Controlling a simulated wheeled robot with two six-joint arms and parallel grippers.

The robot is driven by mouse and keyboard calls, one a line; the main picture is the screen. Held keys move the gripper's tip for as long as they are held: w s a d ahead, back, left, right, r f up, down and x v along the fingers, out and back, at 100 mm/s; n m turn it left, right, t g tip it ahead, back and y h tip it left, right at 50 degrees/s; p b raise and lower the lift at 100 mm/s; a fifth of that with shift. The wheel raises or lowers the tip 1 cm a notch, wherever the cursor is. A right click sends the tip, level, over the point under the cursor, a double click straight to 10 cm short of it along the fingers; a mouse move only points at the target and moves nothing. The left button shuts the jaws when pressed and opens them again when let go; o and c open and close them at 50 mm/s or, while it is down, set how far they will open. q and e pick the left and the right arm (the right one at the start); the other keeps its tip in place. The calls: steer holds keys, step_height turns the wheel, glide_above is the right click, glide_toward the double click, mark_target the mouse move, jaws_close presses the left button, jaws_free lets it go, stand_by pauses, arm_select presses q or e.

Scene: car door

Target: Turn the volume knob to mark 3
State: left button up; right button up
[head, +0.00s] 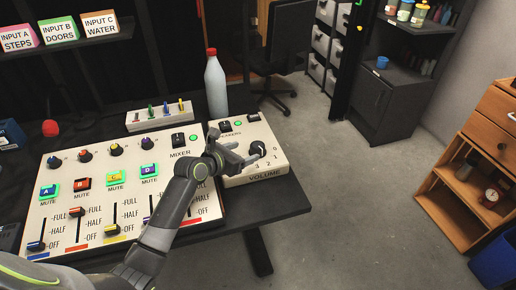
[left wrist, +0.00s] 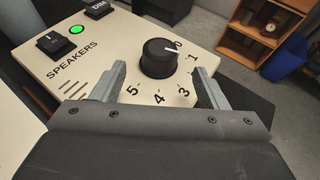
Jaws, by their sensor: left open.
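The black round volume knob (head: 257,149) sits on the cream speaker box at the right end of the table. In the left wrist view the knob (left wrist: 158,60) has a white pointer line aimed at the 0 mark. Marks 1, 3, 4 and 5 are readable around it there; mark 2 is hidden behind the right finger. My left gripper (head: 241,152) is open, and its fingers reach toward the knob from the left. In the left wrist view the fingers (left wrist: 160,75) spread to both sides of the knob's near side, without visible contact. My right gripper is not in view.
The mixer panel (head: 100,200) with sliders and mute buttons lies left of the box, under my left arm. A white bottle with a red cap (head: 216,88) stands behind the box. The speakers switch (left wrist: 53,43) and a green light (left wrist: 73,27) are left of the knob.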

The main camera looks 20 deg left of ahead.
mark_target(253, 148)
arm_select(q)
steer(key=x, duration=0.3)
steer(key=b+x, duration=0.1)
steer(key=x, duration=0.2)
steer(key=shift+w+d+f, duration=0.1)
steer(key=shift+w+f, duration=0.05)
steer(key=shift+w, duration=0.15)
steer(key=shift+x, duration=0.8)
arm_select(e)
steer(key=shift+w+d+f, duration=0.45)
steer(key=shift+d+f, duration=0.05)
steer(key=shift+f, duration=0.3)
arm_select(q)
steer(key=c, duration=1)
steer(key=shift+b, duration=0.3)
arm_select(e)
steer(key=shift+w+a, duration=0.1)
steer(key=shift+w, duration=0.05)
